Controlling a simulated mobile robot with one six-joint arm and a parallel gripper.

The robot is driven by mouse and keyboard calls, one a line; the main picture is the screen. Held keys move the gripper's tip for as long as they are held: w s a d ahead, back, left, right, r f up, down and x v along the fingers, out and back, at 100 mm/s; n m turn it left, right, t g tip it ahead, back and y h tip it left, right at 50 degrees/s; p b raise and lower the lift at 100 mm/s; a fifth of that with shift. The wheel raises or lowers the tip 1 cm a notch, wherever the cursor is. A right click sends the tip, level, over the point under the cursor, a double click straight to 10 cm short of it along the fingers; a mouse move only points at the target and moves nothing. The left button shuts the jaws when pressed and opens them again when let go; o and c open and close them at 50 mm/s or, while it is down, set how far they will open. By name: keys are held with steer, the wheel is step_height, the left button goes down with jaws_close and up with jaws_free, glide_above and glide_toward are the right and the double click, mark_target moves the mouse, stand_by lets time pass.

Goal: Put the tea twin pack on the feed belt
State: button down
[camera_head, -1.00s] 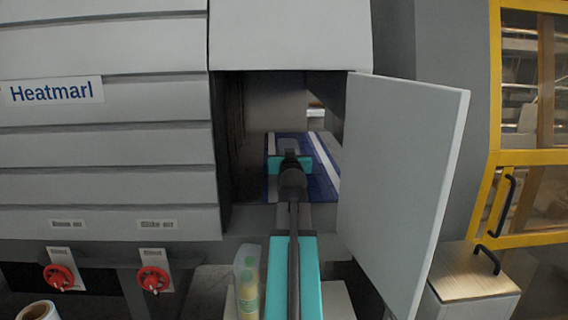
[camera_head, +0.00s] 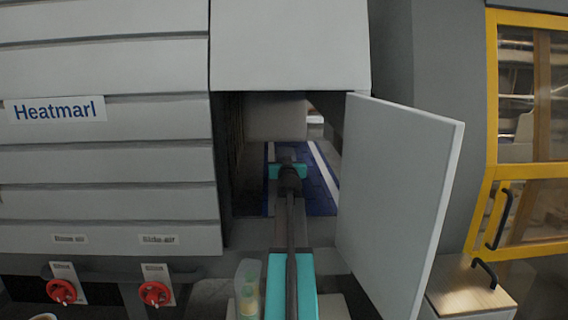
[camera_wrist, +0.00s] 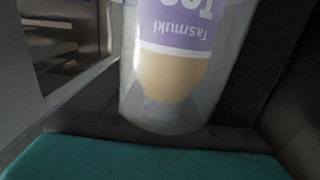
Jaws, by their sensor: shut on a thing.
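The tea twin pack (camera_wrist: 178,60) fills the upper middle of the wrist view: clear wrap, tan contents and a purple label reading "Tasmuki", upside down in the picture. My gripper (camera_head: 288,171) is shut on it. In the head view the gripper reaches through the open hatch, over the blue feed belt (camera_head: 321,198) with white stripes. The gripper mostly hides the pack there. I cannot tell whether the pack touches the belt. The wrist view shows my gripper's teal part along the bottom.
The grey hatch door (camera_head: 398,195) stands open close to the right of my arm. The dark left wall of the opening (camera_head: 226,170) is on the other side. Another clear-wrapped bottle pack (camera_head: 248,290) stands low beside my arm. Red valves (camera_head: 62,290) are at the lower left.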

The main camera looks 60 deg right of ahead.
steer(key=shift+p+x, duration=0.55)
steer(key=shift+x, duration=1.3)
steer(key=shift+f, duration=0.15)
steer(key=shift+f, duration=1.8)
steer(key=c, duration=1.4)
jaws_free()
steer(key=shift+a, duration=0.1)
steer(key=shift+b+v, duration=1.5)
steer(key=shift+v, duration=4.5)
